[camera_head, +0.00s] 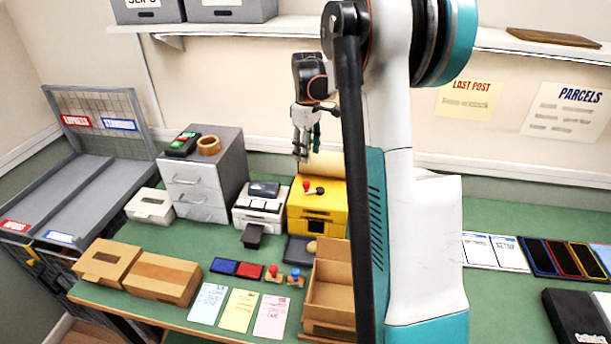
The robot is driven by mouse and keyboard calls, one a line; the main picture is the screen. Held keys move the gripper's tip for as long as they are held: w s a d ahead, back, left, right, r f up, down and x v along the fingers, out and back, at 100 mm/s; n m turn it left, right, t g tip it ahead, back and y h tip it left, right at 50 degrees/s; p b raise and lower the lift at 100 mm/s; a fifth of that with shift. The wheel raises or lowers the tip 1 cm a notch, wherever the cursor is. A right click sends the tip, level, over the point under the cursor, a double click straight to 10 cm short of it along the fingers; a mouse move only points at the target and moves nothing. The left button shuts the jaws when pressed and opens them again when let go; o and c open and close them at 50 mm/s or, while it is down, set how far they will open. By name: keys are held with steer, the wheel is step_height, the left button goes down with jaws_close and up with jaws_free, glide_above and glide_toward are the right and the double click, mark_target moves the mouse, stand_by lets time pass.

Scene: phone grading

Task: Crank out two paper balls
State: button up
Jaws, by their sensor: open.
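A yellow machine (303,228) stands on the green table against the back wall. A roll of tan paper (323,163) sits at its top rear. A crank with a red knob (307,186) and dark parts shows on its top. A dark opening is in its front face. My gripper (304,156) is open and empty, pointing down above the back of the machine's left side, apart from the crank in the picture. A small tan round thing (311,247) lies by a dark tray in front of the machine; I cannot tell if it is a paper ball. My arm hides the area to the right.
A white printer (261,207) stands close left of the machine, with a grey drawer cabinet (205,178) beyond. An open cardboard box (329,290) stands in front. Cards, ink pads and stamps lie along the front edge. A shelf (250,28) runs above.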

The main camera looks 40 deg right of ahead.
mark_target(306, 182)
step_height(306, 182, down, 12)
steer(key=shift+f+b, duration=0.1)
steer(key=shift+b, duration=0.5)
steer(key=shift+c, duration=0.2)
jaws_close()
